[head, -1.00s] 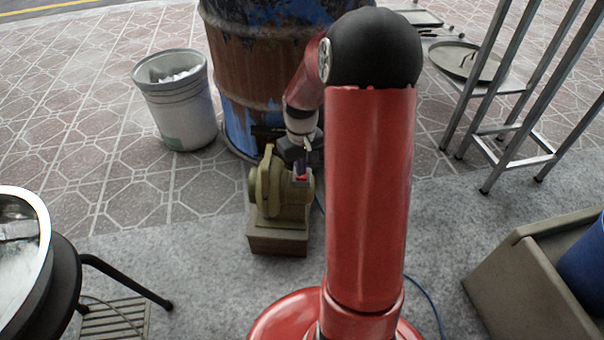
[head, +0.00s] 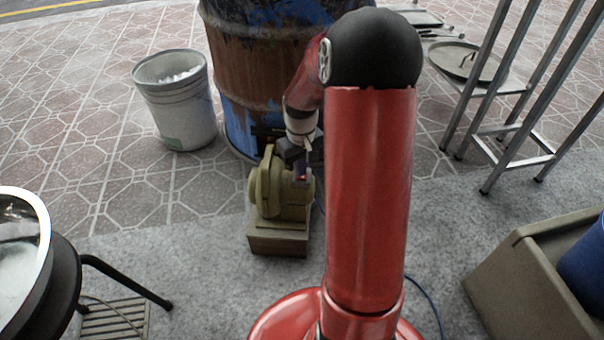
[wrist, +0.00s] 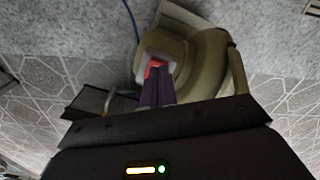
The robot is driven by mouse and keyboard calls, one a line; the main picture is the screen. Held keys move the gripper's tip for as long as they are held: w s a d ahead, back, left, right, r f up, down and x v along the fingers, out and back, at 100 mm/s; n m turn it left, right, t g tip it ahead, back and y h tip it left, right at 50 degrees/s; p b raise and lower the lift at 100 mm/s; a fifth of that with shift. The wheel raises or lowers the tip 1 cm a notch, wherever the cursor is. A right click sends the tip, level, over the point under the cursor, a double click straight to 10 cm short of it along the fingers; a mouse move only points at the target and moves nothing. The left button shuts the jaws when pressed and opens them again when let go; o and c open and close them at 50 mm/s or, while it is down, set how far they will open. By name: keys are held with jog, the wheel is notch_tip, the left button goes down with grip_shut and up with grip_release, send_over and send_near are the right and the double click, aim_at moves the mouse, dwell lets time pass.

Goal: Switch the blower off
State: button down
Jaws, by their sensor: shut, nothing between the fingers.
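The blower (head: 268,192) is an olive-green rounded machine on a square base, standing on the grey floor in front of the barrel. It also shows in the wrist view (wrist: 207,62). A red switch (wrist: 153,68) in a pale housing sits on the blower. My gripper (wrist: 155,88) is shut and empty, its purple fingers together with their tips at the switch and covering part of it. I cannot tell whether they touch it. In the head view my gripper (head: 300,178) points down at the blower's top right, and the switch is hardly visible.
A blue, rusty barrel (head: 250,75) stands right behind the blower. A grey bin (head: 178,105) is to its left. A metal rack (head: 510,110) and a beige box (head: 510,280) are on the right. A blue cable (wrist: 131,22) runs along the floor.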

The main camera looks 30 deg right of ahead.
jog(key=shift+f+b, duration=0.6)
jog(key=shift+f, duration=0.3)
dwell(0.9)
jog(key=shift+r+p, duration=2.9)
jog(key=shift+r, duration=0.6)
jog(key=s+a+r+t+p, duration=0.1)
jog(key=s+a+r, duration=0.1)
jog(key=r, duration=0.3)
jog(key=s+a+r+t+h+p, duration=0.1)
jog(key=s+a+r, duration=0.2)
jog(key=r, duration=0.2)
jog(key=s+a+r+p, duration=0.1)
jog(key=s+a+r, duration=0.1)
jog(key=r, duration=0.4)
jog(key=s+a+r+t+p, duration=0.1)
jog(key=s+a+r, duration=0.2)
jog(key=s, duration=0.3)
jog(key=s+a+r+t+y+p, duration=0.1)
jog(key=s+a+r+t, duration=0.1)
jog(key=s+r, duration=0.3)
jog(key=shift+s+a+t+p, duration=0.35)
jog(key=shift+s+a, duration=0.5)
jog(key=shift+s, duration=0.25)
